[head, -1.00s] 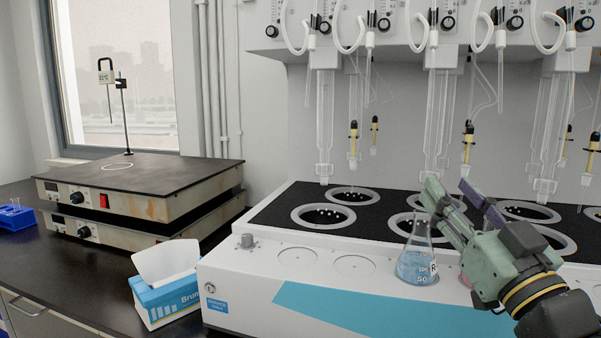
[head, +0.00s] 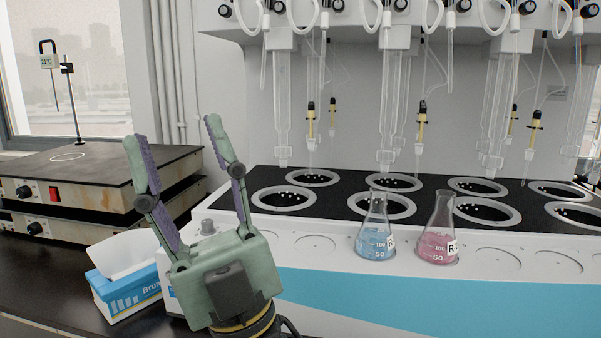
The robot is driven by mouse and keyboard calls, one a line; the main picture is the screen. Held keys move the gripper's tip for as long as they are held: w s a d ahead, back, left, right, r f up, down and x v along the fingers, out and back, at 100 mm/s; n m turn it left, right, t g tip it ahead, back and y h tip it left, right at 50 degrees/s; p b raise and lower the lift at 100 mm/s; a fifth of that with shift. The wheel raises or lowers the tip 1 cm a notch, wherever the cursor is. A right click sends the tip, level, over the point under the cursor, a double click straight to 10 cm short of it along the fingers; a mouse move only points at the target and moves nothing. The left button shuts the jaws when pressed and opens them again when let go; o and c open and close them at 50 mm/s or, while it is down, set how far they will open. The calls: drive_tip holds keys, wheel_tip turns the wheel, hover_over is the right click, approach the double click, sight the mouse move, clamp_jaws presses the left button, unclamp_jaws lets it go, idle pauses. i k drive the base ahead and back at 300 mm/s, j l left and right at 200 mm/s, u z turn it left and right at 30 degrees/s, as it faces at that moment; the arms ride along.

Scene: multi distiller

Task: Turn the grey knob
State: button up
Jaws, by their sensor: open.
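I cannot tell the depth between fingers and knob; no contact shows.
A blue flask (head: 376,232) and a pink flask (head: 438,235) stand on the distiller's front ledge, right of my gripper. A tissue box (head: 125,285) sits at the left on the dark bench. Stacked hot plates (head: 90,180) stand behind it. Glass tubes hang above the wells.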

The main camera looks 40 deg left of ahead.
sight(208, 224)
drive_tip(key=u, duration=1.7)
drive_tip(key=i+j+z, duration=0.55)
drive_tip(key=j, duration=0.35)
drive_tip(key=i, duration=0.1)
